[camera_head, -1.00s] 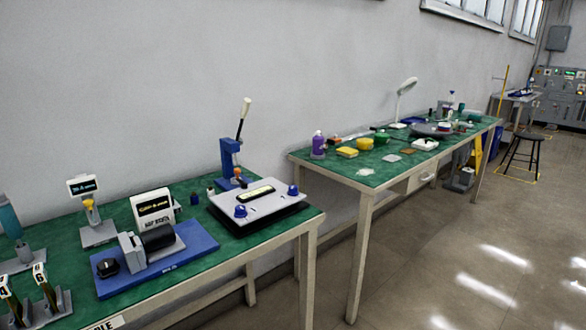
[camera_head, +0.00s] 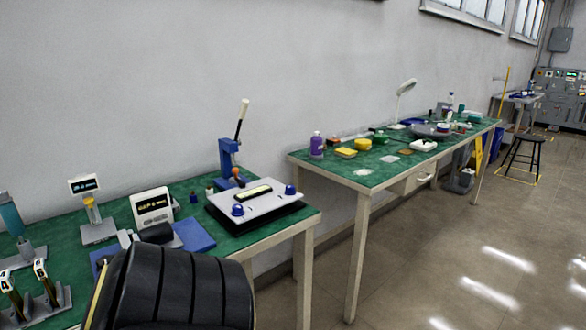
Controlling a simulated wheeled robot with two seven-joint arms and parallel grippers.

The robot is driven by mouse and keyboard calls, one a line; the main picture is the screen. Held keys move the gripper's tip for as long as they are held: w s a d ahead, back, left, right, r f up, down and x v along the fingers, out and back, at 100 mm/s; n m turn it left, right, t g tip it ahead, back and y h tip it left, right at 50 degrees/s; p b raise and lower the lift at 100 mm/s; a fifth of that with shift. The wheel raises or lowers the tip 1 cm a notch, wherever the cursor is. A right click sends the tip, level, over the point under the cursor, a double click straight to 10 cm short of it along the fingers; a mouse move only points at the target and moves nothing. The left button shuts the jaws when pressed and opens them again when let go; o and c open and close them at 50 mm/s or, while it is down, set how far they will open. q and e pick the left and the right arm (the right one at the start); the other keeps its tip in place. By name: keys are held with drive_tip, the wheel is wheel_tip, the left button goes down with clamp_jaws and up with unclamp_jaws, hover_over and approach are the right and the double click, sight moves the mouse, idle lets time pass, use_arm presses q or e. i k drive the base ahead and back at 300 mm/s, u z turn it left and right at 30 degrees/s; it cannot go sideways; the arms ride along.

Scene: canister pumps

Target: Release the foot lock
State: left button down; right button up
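I cannot make out a foot lock in the head view. Neither gripper shows its fingers. A large black ribbed part, which looks like part of my own arm, fills the bottom left of the view. It hides the near edge of the green-topped near table (camera_head: 262,230) and most of a device on a blue base (camera_head: 194,235).
On the near table stand a blue lever press (camera_head: 229,158), a grey plate with two blue knobs (camera_head: 262,202), a display box (camera_head: 152,207) and a small display on a stand (camera_head: 85,186). A second table (camera_head: 350,175) stands beyond. Open floor (camera_head: 450,260) lies right.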

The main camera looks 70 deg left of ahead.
sight(236, 174)
drive_tip(key=z, duration=0.05)
drive_tip(key=k, duration=1.05)
drive_tip(key=u, duration=1.4)
